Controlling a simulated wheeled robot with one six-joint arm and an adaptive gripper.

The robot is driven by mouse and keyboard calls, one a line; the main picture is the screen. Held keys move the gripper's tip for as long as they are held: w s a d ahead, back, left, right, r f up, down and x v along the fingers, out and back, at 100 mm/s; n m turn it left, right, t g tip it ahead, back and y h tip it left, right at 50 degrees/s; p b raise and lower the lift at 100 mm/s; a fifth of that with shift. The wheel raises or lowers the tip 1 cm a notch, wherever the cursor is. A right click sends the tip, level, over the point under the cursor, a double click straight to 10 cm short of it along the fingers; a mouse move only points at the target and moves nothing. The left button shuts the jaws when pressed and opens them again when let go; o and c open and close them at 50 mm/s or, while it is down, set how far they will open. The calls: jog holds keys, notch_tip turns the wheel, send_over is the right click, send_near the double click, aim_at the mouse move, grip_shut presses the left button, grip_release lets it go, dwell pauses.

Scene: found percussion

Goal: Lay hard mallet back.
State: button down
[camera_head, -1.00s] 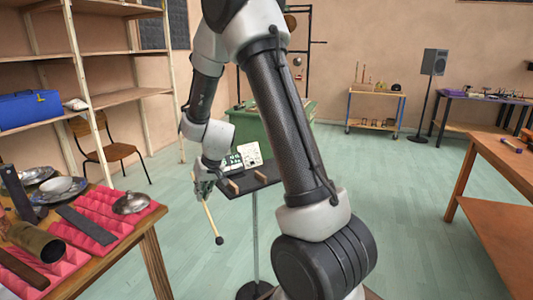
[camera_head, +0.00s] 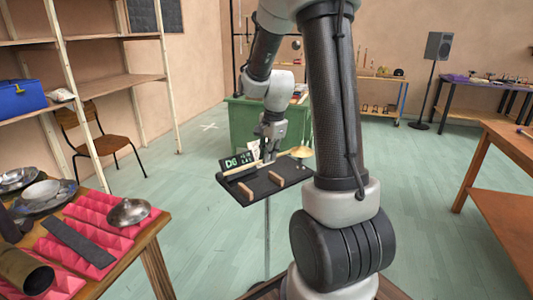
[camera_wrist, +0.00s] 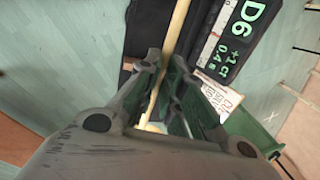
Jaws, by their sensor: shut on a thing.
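The hard mallet shows as a pale wooden stick (camera_head: 243,170) in the head view, held low over the black tray of a stand (camera_head: 248,202). My gripper (camera_head: 267,157) is above the tray's far side, shut on the stick. In the wrist view the stick (camera_wrist: 178,25) runs between the fingertips of my gripper (camera_wrist: 162,75), over the dark tray. Two wooden rests (camera_head: 277,178) stand up from the tray, nearer the head camera than the stick. I cannot tell whether the stick touches the tray.
A lit display reading D6 (camera_wrist: 236,32) stands beside the stick at the tray's back. A green cabinet (camera_head: 240,122) is behind. A table with pink foam (camera_head: 100,213) is at left.

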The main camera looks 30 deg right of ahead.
jog(key=shift+f, duration=3.2)
jog(key=shift+f, duration=0.3)
jog(key=c, duration=1.5)
grip_release()
jog(key=r, duration=0.4)
jog(key=s+r, duration=0.1)
jog(key=r, duration=0.3)
jog(key=s+r, duration=0.1)
jog(key=r, duration=0.2)
jog(key=shift+s+r, duration=0.15)
jog(key=shift+r, duration=0.25)
